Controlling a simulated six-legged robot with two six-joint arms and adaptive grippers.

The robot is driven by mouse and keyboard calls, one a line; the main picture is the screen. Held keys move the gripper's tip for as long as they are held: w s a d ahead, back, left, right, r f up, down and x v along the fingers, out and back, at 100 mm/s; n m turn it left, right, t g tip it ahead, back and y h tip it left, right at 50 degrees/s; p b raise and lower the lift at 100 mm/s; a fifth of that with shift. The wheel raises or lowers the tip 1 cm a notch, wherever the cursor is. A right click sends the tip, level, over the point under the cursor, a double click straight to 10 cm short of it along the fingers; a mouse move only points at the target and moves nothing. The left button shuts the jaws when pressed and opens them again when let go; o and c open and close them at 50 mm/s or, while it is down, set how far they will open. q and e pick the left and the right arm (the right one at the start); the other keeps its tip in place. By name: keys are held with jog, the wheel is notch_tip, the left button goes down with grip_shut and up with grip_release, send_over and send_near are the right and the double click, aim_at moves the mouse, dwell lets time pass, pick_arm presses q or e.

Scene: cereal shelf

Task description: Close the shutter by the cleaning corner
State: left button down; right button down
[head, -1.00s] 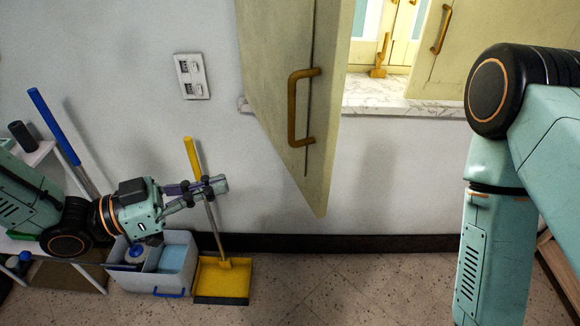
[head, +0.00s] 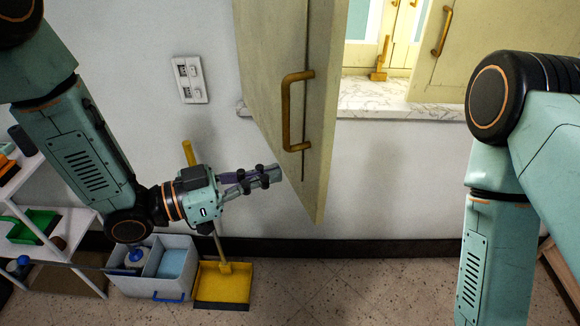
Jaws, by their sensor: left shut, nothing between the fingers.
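The cream shutter (head: 272,60) by the cleaning corner stands swung open toward me, left of the window opening. A brass-coloured handle (head: 287,112) is on its face. My left gripper (head: 276,176) is shut and empty, below and slightly left of the handle, near the shutter's lower edge. I cannot tell whether it touches the shutter. My right arm shows at the right edge; its gripper is out of view.
Another shutter (head: 448,65) with a handle stands open at the right. A marble sill (head: 385,98) runs between them. Below are a yellow dustpan (head: 222,286), a grey caddy (head: 150,285) and a white shelf (head: 80,218). A wall outlet (head: 190,80) is at left.

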aim_at(307, 165)
pick_arm(q)
jog(key=shift+p+x, duration=0.35)
jog(key=shift+x, duration=1.9)
jog(key=shift+a, duration=0.1)
jog(key=shift+s, duration=0.1)
